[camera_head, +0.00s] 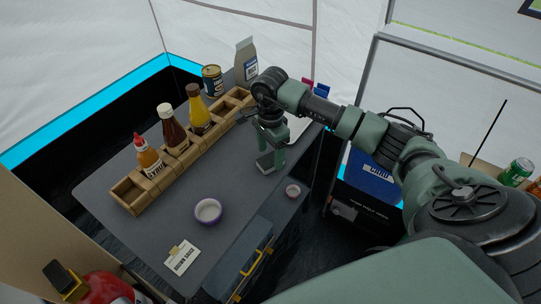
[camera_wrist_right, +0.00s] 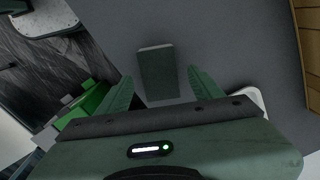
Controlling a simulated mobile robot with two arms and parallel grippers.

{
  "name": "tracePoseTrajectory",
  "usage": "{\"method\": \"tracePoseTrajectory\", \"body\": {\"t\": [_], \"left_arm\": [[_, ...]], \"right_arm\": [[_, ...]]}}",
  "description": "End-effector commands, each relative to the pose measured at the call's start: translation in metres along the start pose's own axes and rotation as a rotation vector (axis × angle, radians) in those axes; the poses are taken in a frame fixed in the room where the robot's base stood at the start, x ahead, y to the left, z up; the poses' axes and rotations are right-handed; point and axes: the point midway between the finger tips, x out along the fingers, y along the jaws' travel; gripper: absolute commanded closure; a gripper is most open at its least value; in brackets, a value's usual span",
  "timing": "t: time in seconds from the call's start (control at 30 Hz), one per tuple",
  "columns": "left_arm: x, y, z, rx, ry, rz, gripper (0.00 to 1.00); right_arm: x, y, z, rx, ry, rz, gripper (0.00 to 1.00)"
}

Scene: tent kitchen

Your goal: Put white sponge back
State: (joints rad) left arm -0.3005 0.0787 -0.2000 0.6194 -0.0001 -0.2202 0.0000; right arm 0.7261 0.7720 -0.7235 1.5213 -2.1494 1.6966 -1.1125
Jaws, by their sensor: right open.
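My right gripper (camera_head: 270,150) is low over the far right part of the grey table (camera_head: 236,165). In the right wrist view its two green fingers are spread open (camera_wrist_right: 160,75). A small block, dark grey-green with a pale edge (camera_wrist_right: 157,70), lies on the table in line with the gap between the fingers. It does not look gripped. It may be the sponge, but no plainly white sponge shows. In the head view the arm partly hides this spot. My left gripper is not in view.
A wooden rack (camera_head: 128,194) with several sauce bottles runs along the table's far left edge. A can (camera_head: 212,80) and a carton (camera_head: 246,62) stand behind it. The table's middle is clear.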

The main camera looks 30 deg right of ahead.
Motion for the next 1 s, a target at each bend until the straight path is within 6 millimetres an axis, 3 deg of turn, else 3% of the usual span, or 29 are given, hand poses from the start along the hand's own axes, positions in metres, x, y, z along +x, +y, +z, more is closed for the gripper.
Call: {"method": "tracePoseTrajectory", "body": {"t": [0.3,0.5,1.0], "left_arm": [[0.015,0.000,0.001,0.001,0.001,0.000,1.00],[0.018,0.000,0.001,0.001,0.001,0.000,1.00],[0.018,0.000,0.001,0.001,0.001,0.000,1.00]], "right_arm": [[-0.068,-0.001,-0.001,-0.001,0.002,-0.005,0.34],[-0.097,0.000,0.000,0.001,0.002,-0.003,0.34],[-0.106,0.000,0.000,0.000,0.001,0.000,0.34]]}}
